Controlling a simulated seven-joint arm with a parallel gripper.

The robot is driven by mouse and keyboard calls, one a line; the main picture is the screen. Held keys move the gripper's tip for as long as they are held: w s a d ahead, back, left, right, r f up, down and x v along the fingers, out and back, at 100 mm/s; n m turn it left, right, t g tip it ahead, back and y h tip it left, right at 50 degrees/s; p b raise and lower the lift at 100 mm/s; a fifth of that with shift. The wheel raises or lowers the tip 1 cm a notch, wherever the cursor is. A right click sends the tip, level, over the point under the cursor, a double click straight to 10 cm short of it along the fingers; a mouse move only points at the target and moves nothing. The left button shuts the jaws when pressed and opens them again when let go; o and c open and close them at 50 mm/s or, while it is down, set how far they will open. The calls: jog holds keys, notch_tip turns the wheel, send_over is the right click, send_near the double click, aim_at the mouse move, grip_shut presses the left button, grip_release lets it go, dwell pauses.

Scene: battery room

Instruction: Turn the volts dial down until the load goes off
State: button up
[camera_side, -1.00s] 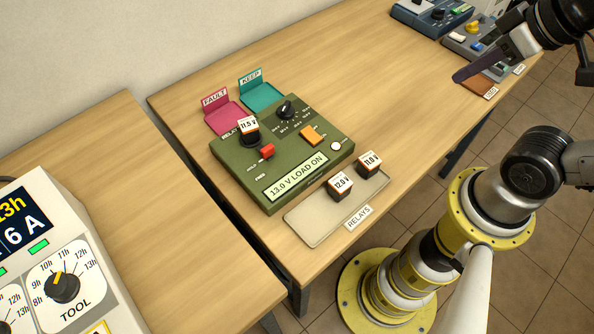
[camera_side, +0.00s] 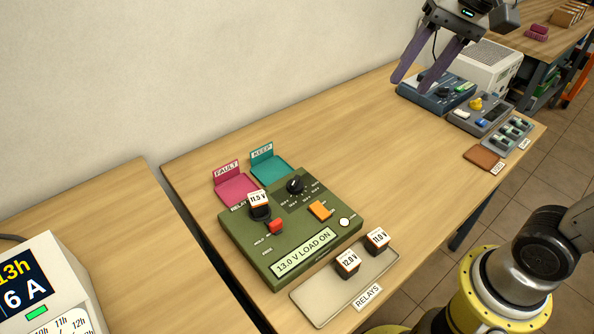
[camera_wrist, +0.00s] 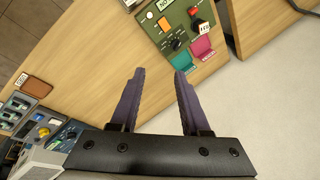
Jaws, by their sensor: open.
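The green tester box (camera_side: 240,238) stands on the bench in the side view. Its display (camera_side: 303,254) reads "13.0 V LOAD ON". The black dial (camera_side: 295,186) is at its back right, ringed by small marks; its exact setting is too small to read. The dial also shows in the wrist view (camera_wrist: 176,44). A relay (camera_side: 259,202) marked 11.5 V sits in the box's socket. My gripper (camera_side: 409,84) is open and empty, high at the back right, well away from the dial. In the wrist view its fingers (camera_wrist: 160,72) are apart, with bare bench between them.
Red lever (camera_side: 276,226), orange switch (camera_side: 319,210) and white round button (camera_side: 344,222) share the box top. Pink FAULT (camera_side: 236,190) and teal KEEP (camera_side: 271,169) trays stand behind. A relay tray (camera_side: 318,304) lies in front. Blue and grey devices (camera_side: 430,97) stand far right.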

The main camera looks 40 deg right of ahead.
jog(key=w+a+f+m+g+y, duration=0.1)
jog(key=w+a+f+m+g, duration=0.1)
jog(key=w, duration=0.7)
jog(key=m+g, duration=0.2)
jog(key=g, duration=0.1)
send_over(296, 179)
jog(key=w+d, duration=0.3)
jog(key=d, duration=0.2)
notch_tip(296, 179, down, 15)
jog(key=shift+y, duration=0.4)
jog(key=x, duration=1.4)
jog(key=shift+s+f, duration=0.1)
jog(key=shift+s, duration=0.05)
jog(key=shift+d, duration=0.1)
grip_shut()
